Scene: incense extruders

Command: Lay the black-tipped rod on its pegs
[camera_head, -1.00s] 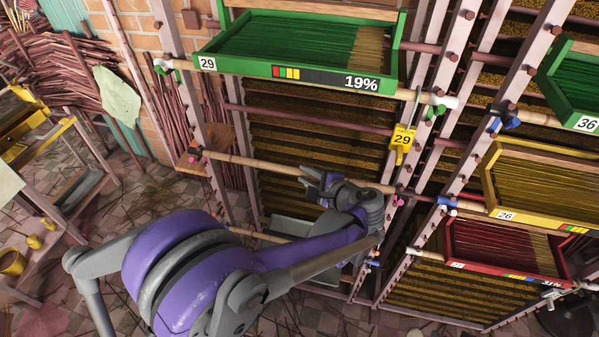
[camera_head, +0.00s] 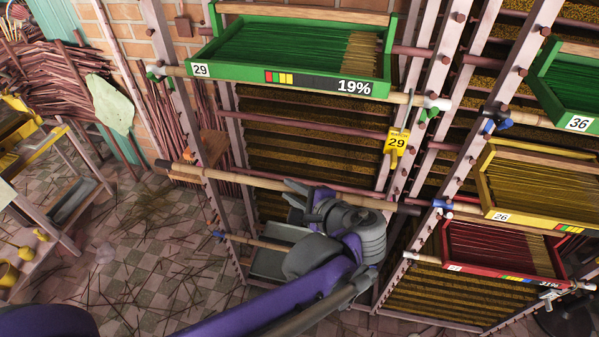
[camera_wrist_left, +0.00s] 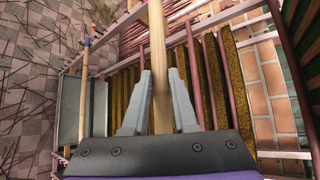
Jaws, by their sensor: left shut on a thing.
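The black-tipped rod (camera_head: 245,180) is a pale wooden pole with dark ends, crossing the rack bay below the green tray. My left gripper (camera_head: 291,192) is shut on it right of its middle. In the left wrist view the rod (camera_wrist_left: 157,50) passes between the two grey fingers (camera_wrist_left: 160,105). I cannot tell whether the rod touches any peg. My right gripper is not in view.
A green tray (camera_head: 230,75) marked 29 hangs above, with a yellow tag (camera_head: 396,142) below it. Yellow (camera_head: 490,185) and red (camera_head: 455,268) trays stand to the right. Another rod (camera_head: 255,243) lies below. The tiled floor at left has scattered sticks.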

